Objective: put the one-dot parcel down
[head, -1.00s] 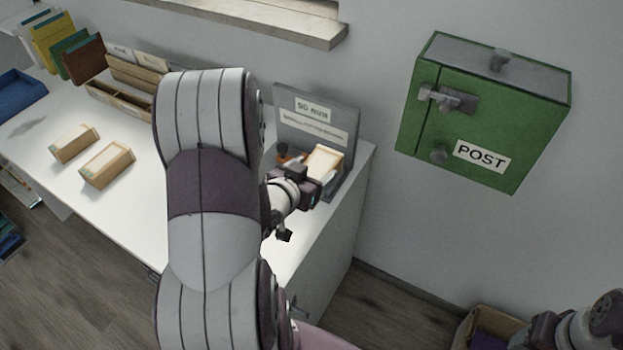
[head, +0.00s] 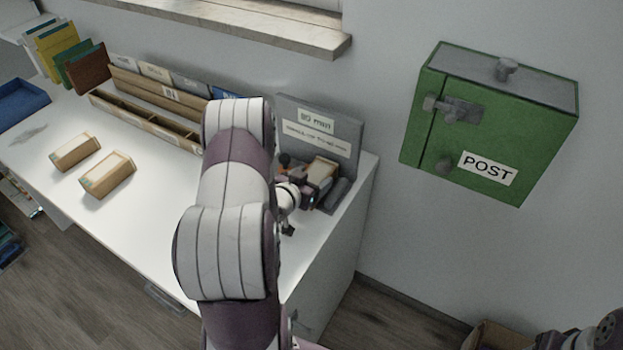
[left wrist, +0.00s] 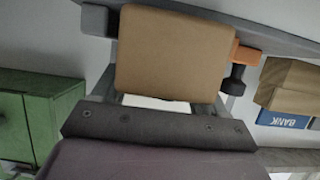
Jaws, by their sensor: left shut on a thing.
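My left gripper (head: 308,192) is shut on a brown parcel (head: 322,172) at the right end of the desk, in front of the grey sign board (head: 318,125) of a grey stand. The parcel's plain tan face (left wrist: 172,58) fills the upper middle of the left wrist view, just beyond the dark gripper body (left wrist: 155,125). No dot shows on it. I cannot tell whether its underside touches the stand. My right gripper (head: 548,341) shows only partly at the bottom right edge; its jaws cannot be made out.
Two other parcels, one left (head: 75,152) and one nearer (head: 107,175), lie on the white desk (head: 150,225). A wooden sorter (head: 150,122) stands behind them. An orange and black item (left wrist: 240,65) is close beside the held parcel. A green POST box (head: 490,125) hangs on the wall.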

